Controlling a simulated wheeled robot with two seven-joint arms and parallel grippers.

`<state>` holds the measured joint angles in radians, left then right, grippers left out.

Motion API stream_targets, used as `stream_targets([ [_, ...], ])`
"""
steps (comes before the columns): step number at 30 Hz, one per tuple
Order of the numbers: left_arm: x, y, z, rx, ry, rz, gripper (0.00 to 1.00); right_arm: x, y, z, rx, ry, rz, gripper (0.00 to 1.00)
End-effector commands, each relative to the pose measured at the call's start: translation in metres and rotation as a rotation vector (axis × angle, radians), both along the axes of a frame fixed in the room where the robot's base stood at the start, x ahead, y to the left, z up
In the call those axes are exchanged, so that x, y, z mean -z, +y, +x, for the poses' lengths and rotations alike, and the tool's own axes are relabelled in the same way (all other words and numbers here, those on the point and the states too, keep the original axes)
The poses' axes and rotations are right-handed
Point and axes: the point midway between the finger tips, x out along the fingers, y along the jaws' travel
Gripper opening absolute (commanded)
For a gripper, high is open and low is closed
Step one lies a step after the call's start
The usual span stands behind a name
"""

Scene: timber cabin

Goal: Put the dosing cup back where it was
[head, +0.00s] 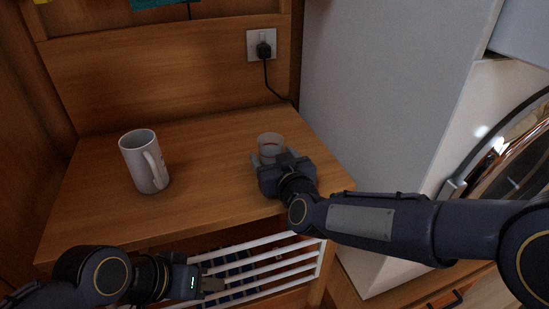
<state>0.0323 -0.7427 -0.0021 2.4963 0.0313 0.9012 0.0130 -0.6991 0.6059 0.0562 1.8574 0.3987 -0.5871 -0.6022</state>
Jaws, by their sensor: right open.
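The dosing cup (270,142), a small translucent cup, stands on the right part of the wooden tabletop (208,170). My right gripper (267,160) is at the near side of the cup, and its open fingers point toward it. The gripper hides the lower part of the cup, so I cannot tell whether the fingers touch it. My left gripper (217,284) is low at the front, in front of the white rack and away from the cup. Its fingers are small and dark, and I cannot tell whether they are open.
A white mug (145,162) stands on the left of the tabletop, its handle toward the right. A white slatted rack (265,268) is below the front edge. A plug (264,50) with a black cable is at the back wall. A white appliance (385,100) stands at right.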

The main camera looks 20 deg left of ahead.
Motion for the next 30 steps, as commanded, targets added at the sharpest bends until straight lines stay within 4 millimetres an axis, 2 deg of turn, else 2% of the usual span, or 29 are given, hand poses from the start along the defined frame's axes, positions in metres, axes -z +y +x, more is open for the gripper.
stream_targets([
  [5,-0.005,0.0,0.0,0.0,0.0,0.0,0.36,-0.006,-0.003,-0.005,-0.001,0.0,-0.001,0.69],
  [15,-0.015,0.0,0.0,0.0,0.0,0.0,0.36,-0.018,-0.043,-0.062,0.0,-0.001,0.0,0.69],
  [21,-0.019,0.0,0.0,0.0,0.0,0.0,0.36,-0.022,-0.06,-0.088,0.001,-0.001,0.0,0.69],
  [30,-0.02,0.0,0.0,0.0,0.0,0.0,0.36,-0.022,-0.067,-0.098,0.002,0.0,-0.002,0.69],
])
